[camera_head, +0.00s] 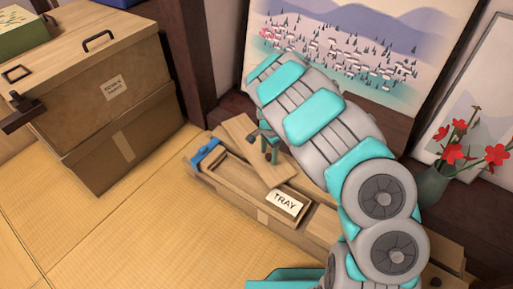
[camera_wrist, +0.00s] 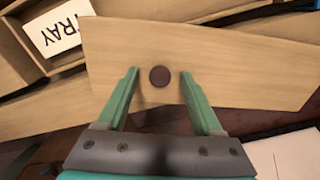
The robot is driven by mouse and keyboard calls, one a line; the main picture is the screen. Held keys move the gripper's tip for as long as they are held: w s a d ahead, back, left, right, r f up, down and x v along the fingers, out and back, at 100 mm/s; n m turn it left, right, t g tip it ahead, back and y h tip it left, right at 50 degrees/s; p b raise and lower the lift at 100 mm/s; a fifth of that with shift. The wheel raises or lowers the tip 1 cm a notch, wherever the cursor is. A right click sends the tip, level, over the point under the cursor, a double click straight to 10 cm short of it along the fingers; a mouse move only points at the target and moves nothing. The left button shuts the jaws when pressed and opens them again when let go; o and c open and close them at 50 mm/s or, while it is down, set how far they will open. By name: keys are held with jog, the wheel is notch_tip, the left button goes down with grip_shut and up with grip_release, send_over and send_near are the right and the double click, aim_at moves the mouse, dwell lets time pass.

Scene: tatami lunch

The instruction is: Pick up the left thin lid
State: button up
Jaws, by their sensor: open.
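The left thin lid (camera_head: 278,173) is a pale wooden board lying slantwise across the long wooden box in the head view. In the wrist view the lid (camera_wrist: 235,58) fills the middle, with a round dark knob (camera_wrist: 160,76) on its face. My gripper (camera_wrist: 160,74) is open, its two green fingers on either side of the knob with gaps to it. In the head view my gripper (camera_head: 267,143) is over the lid, partly hidden by my arm. I cannot tell how far the fingertips are above the lid.
The long box (camera_head: 237,196) holds a compartment with a TRAY label (camera_head: 285,202) and has a blue piece (camera_head: 205,155) at its left end. A vase with red flowers (camera_head: 433,185) stands at right. Cardboard boxes (camera_head: 125,140) stand at left. The tatami (camera_head: 130,230) in front is clear.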

grip_shut()
dwell(0.5)
dwell(0.9)
